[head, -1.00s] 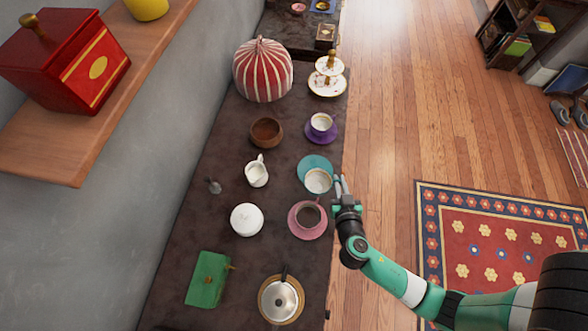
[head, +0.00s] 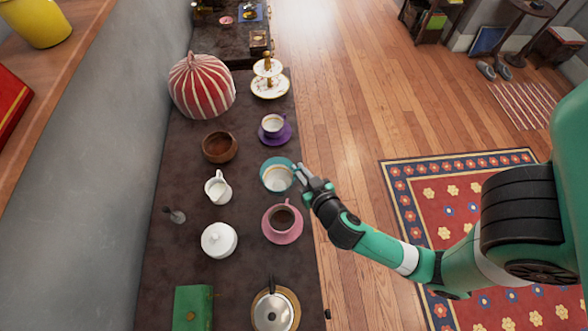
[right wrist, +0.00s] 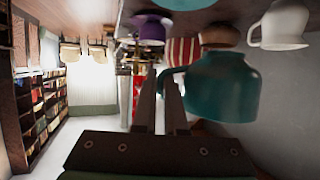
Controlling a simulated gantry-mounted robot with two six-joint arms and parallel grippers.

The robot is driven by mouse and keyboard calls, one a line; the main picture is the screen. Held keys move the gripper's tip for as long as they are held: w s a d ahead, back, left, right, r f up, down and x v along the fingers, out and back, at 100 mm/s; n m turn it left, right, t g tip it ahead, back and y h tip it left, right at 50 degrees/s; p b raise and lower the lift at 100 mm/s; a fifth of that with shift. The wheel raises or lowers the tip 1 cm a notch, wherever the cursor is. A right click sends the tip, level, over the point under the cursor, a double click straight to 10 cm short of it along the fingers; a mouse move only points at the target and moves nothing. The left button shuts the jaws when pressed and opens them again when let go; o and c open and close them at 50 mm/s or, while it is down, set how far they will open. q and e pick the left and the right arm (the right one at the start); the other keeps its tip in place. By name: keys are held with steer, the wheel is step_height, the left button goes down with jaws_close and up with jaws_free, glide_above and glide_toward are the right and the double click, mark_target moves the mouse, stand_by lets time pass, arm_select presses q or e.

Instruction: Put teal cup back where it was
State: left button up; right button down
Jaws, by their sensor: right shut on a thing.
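The teal cup (right wrist: 222,88) has a white inside, which shows in the head view (head: 278,179). My right gripper (head: 303,175) is shut on the cup's handle side and comes in from the right; its two fingers (right wrist: 160,95) show in the right wrist view. The teal saucer (head: 267,164) shows behind and around the cup in the head view, partly covered by it. In the upside-down right wrist view the saucer (right wrist: 185,4) is at the top edge, with a gap between it and the cup, so the cup is held above the table. My left gripper is not in view.
A pink saucer (head: 270,232) with a cup is in front of the teal saucer, and a purple saucer (head: 284,137) with a cup is behind it. A white creamer (head: 218,188), a wooden bowl (head: 219,147) and a white sugar bowl (head: 219,240) stand to the left.

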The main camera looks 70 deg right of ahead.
steer(key=w+d+f+b, duration=0.1)
steer(key=d+f, duration=0.1)
steer(key=w+d+f+b, duration=0.1)
steer(key=w+d+f, duration=0.1)
steer(key=d, duration=0.1)
steer(key=w+d+f+b, duration=0.1)
steer(key=d+f, duration=0.2)
steer(key=shift+w+d+f+b, duration=0.1)
steer(key=shift+w+d+b, duration=0.05)
steer(key=shift+d+b, duration=0.15)
arm_select(q)
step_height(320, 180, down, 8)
steer(key=b, duration=0.2)
arm_select(e)
steer(key=shift+w+d+f, duration=0.1)
steer(key=shift+d+f, duration=0.05)
steer(key=shift+f, duration=0.85)
steer(key=shift+w+d+f, duration=0.1)
steer(key=shift+d+f, duration=0.05)
steer(key=shift+f, duration=0.85)
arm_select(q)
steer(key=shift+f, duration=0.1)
arm_select(e)
steer(key=shift+f+b, duration=0.15)
steer(key=shift+b, duration=0.3)
steer(key=c, duration=1)
jaws_free()
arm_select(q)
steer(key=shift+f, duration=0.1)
